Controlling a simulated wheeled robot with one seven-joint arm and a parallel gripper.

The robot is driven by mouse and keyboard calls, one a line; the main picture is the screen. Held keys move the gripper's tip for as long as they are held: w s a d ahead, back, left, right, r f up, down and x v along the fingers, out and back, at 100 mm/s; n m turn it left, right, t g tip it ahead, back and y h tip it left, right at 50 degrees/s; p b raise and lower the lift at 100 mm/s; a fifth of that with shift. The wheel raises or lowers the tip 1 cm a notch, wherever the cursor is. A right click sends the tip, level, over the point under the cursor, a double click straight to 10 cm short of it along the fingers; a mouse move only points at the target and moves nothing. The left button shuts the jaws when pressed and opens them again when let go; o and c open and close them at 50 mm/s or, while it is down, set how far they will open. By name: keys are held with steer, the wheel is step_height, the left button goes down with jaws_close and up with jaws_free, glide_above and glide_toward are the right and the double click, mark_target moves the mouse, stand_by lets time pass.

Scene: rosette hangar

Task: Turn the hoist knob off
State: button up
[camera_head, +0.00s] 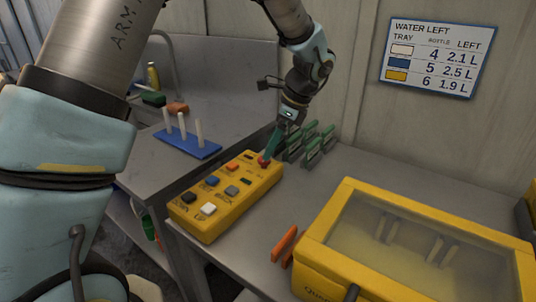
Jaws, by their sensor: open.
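A yellow control box (222,208) lies on the grey bench, with several coloured buttons on its top face. A red knob (263,162) sits at the box's far right end. My gripper (267,156) reaches down from above with its teal fingers right at the knob. The fingers partly hide the knob, so its pointing direction and any mark beside it cannot be read. I cannot tell whether the fingers touch it. My gripper is open.
Green racks (310,146) stand just right of my gripper. A yellow case with a clear lid (335,215) fills the right front, with orange pieces (284,244) beside it. A blue base with white pegs (188,145) is left.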

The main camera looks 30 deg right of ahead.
steer(key=b+v, duration=0.1)
steer(key=v, duration=0.6)
steer(key=shift+r, duration=0.15)
steer(key=w+a+f+n+g+h, duration=0.1)
steer(key=w+a+f+n, duration=0.1)
steer(key=a+n, duration=0.5)
steer(key=w+a+f+n+g+h, duration=0.1)
steer(key=w+a+f+n, duration=0.15)
steer(key=a, duration=0.85)
steer(key=s+a+f+n+h, duration=0.1)
steer(key=s+a+n, duration=0.1)
steer(key=a+n, duration=0.5)
steer(key=s+a+f+n, duration=0.2)
steer(key=a+n, duration=0.6)
steer(key=a, duration=0.4)
steer(key=shift+s+t+h, duration=0.4)
steer(key=shift+s, duration=0.35)
steer(key=shift+a, duration=0.1)
